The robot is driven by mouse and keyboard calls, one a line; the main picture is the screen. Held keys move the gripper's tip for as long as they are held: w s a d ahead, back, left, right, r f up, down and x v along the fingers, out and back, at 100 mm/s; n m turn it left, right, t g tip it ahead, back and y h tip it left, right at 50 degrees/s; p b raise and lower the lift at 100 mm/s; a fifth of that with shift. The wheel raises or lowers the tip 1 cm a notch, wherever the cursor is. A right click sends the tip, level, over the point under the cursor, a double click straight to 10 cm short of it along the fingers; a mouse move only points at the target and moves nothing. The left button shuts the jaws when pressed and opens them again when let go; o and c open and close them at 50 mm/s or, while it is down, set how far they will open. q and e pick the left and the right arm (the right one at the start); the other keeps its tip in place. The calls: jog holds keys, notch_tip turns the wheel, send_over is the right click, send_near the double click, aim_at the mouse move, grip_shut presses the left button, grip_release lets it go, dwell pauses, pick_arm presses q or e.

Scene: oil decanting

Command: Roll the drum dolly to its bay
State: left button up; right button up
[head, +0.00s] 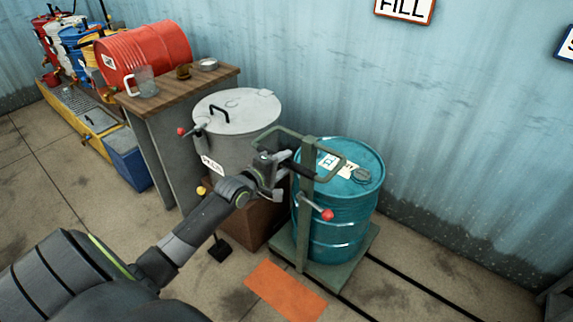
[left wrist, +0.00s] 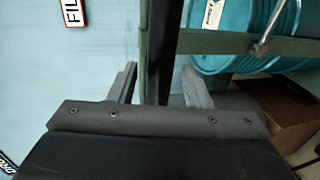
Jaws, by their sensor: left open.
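The drum dolly (head: 368,246) has a green base plate and a green upright frame with a handle loop on top. It carries a teal drum (head: 345,228), upright with labels on its lid. A lever with a red knob (head: 327,215) sticks out from the frame. My left gripper (head: 282,178) is at the dolly's handle and open. In the left wrist view its fingers (left wrist: 160,86) stand on either side of a dark grip bar (left wrist: 161,45). I cannot tell whether they touch it. The drum also shows there (left wrist: 235,30). My right gripper is not in view.
A grey lidded tank (head: 240,143) on a brown base stands left of the dolly. A wooden bench (head: 180,92) bears a red drum (head: 145,55) and a glass jug. An orange floor patch (head: 285,290) and dark floor lines lie in front. Floor to the right is open along the wall.

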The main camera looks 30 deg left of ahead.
pick_arm(q)
jog(key=shift+x, duration=0.95)
grip_shut()
